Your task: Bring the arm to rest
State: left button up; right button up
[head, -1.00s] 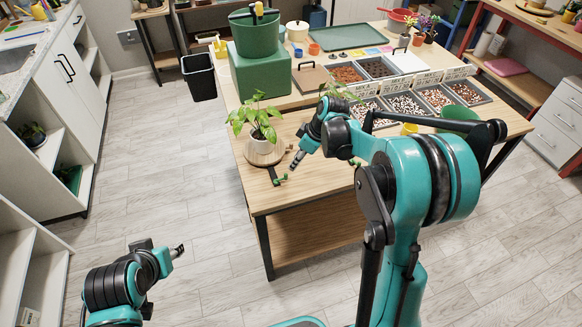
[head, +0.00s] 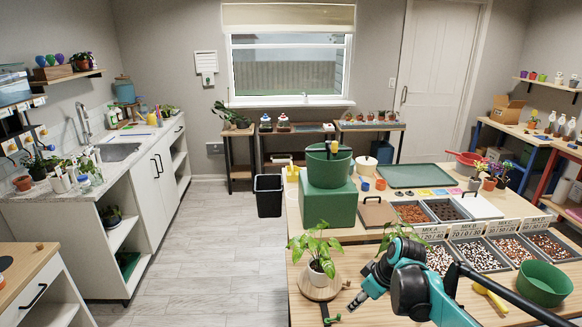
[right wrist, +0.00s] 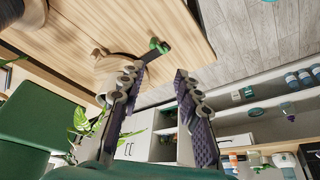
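My right gripper (head: 356,301) is above the near part of the wooden table, just right of the potted plant (head: 315,246). In the right wrist view its two fingers (right wrist: 163,80) stand apart with nothing between them, so it is open. The plant stands upright in a pale pot on a round wooden board (head: 312,291). The gripper looks clear of the plant's leaves. My right arm reaches in from the lower right and hides part of the table. My left gripper is outside both current views.
A green pot (head: 329,168) stands on a green block (head: 330,205) behind the plant. Trays of pebbles (head: 478,256) and a green bowl (head: 544,282) lie right of my arm. A black bin (head: 268,196) stands on the floor.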

jog(key=s+a+r+m+t+h, duration=0.1)
jog(key=s+m, duration=0.3)
jog(key=s, duration=0.6)
jog(key=s+a+r+m+t+h, duration=0.1)
jog(key=s+m, duration=0.3)
jog(key=s, duration=0.6)
jog(key=shift+s+a+r+t+h, duration=0.35)
jog(key=shift+a+t, duration=0.2)
jog(key=shift+t, duration=0.35)
